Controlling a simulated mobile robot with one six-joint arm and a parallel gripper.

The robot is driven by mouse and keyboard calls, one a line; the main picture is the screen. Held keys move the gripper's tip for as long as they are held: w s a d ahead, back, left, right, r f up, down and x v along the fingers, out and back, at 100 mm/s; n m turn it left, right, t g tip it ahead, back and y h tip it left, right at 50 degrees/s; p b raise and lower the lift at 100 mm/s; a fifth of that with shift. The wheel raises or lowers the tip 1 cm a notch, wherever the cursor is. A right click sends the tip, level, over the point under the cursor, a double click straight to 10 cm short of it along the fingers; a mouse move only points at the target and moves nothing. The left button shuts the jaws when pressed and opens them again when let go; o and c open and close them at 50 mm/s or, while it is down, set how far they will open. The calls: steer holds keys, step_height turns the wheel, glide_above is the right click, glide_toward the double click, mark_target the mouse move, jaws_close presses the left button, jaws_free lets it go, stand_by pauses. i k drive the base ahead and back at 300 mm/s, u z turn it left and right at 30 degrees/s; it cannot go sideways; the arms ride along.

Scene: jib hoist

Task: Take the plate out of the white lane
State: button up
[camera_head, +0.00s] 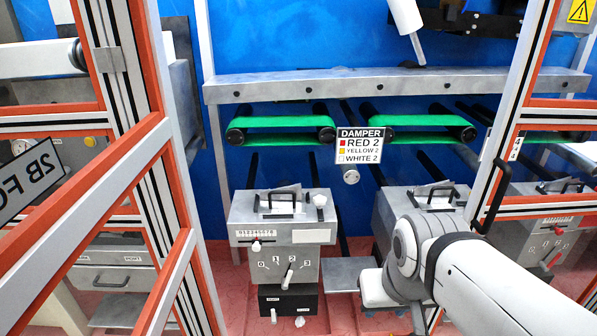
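A sign (359,146) reads DAMPER, RED 2, YELLOW 2, WHITE 2, with a coloured square beside each line. It hangs between two green belts (281,123) (420,122). I cannot make out a lane marked white or tell for sure which part is the plate. A flat grey plate-like piece (343,276) sits low between the two grey machine boxes, left of my arm. My arm (480,275) comes in from the lower right, and its grey joint covers part of the right box. My gripper does not show.
The left grey box (283,217) has a top handle and a lever (289,274) on a 0 to 3 scale. A black box (288,301) with white knobs sits below it. The right grey box (394,222) is partly hidden. Orange-and-white frame posts (128,110) stand close on both sides.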

mark_target(289, 200)
steer(key=z, duration=0.1)
steer(key=i, duration=0.9)
steer(key=u, duration=0.2)
